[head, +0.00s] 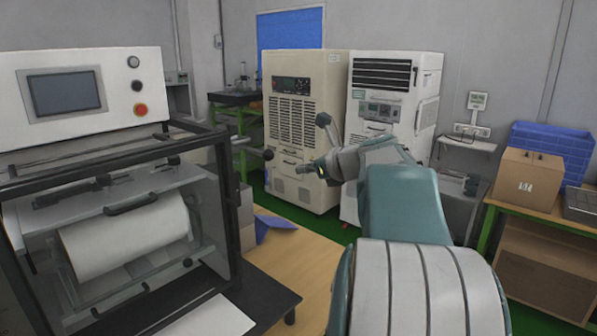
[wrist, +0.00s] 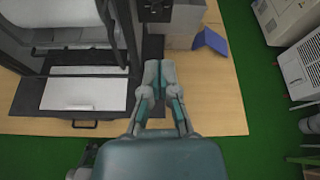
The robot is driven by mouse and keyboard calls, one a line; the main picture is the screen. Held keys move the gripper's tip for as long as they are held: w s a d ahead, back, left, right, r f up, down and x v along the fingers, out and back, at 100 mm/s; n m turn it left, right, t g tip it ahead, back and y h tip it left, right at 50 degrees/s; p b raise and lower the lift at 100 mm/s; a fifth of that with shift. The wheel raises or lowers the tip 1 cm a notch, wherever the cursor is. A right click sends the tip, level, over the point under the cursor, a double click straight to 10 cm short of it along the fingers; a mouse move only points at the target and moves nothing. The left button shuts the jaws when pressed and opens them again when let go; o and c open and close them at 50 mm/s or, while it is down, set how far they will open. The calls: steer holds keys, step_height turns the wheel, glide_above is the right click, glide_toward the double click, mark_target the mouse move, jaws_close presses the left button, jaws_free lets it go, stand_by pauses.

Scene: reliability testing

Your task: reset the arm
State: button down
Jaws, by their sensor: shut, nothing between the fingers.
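My arm reaches forward from the lower right of the head view, bent to the left at its far end. My gripper (head: 305,168) points left there, in front of the cream cabinets and to the right of the test machine. In the wrist view my gripper (wrist: 158,68) has its two fingers together with nothing between them. It is over the wooden table (wrist: 215,108), right of the machine's drawer-like front, and no object touches the fingertips as far as I can see.
A framed test machine (head: 80,83) with a white roll (head: 125,238) inside stands close on the left. Two cream cabinets (head: 300,110) (head: 392,75) stand behind. A cardboard box (head: 527,178) and blue crate (head: 553,140) sit on the right bench.

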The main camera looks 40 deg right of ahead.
stand_by(0.4)
steer(key=s+a+f+n+g+y, duration=0.1)
steer(key=a+f+n+g, duration=0.1)
steer(key=a+n, duration=0.45)
steer(key=s+a+f+n+g, duration=0.1)
steer(key=a+f+n, duration=0.2)
steer(key=a, duration=0.6)
steer(key=s+a+f+n+g+y, duration=0.1)
steer(key=s+a+f+n+g, duration=0.1)
steer(key=a+n, duration=0.4)
steer(key=s+a+f+n+g+h, duration=0.2)
steer(key=s+a+f+n, duration=0.9)
steer(key=n, duration=0.7)
steer(key=s+a+g, duration=0.1)
steer(key=s, duration=0.2)
steer(key=shift+s+n+h, duration=0.3)
steer(key=shift+n+h, duration=0.05)
steer(key=shift+h, duration=0.05)
steer(key=shift+a, duration=0.1)
